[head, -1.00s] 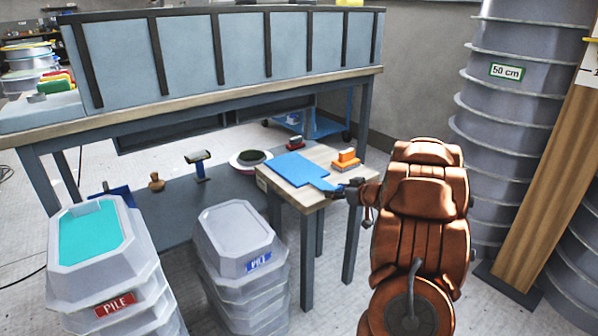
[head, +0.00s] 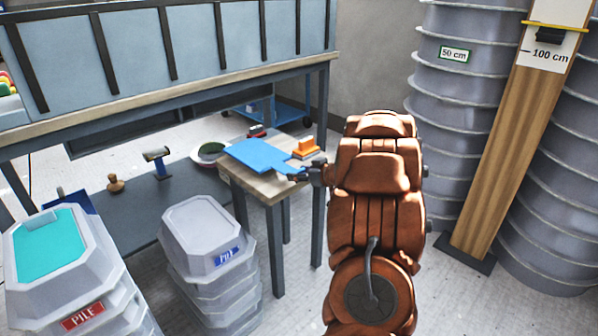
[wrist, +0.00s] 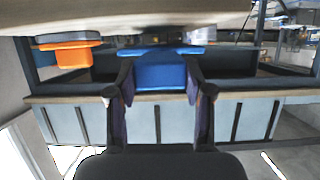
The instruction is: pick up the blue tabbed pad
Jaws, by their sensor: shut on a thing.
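The blue tabbed pad (head: 258,154) is a flat bright blue sheet with a narrow tab at its right end, over a small wood-topped table (head: 262,190). My gripper (head: 308,174) is at the table's right edge, shut on the tab. In the wrist view the pad (wrist: 160,75) sits between the two fingers of my gripper (wrist: 159,68). The pad looks slightly raised from the tabletop, but the gap is hard to judge. The fingertips' contact is too small to see clearly in the head view.
An orange block (head: 305,147) stands behind the tab. A round dish (head: 210,151) is left of the table. Grey stacked moulds (head: 205,240) and a teal-topped stack (head: 52,250) stand front left. A measuring post (head: 510,150) and tall ringed stacks are right.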

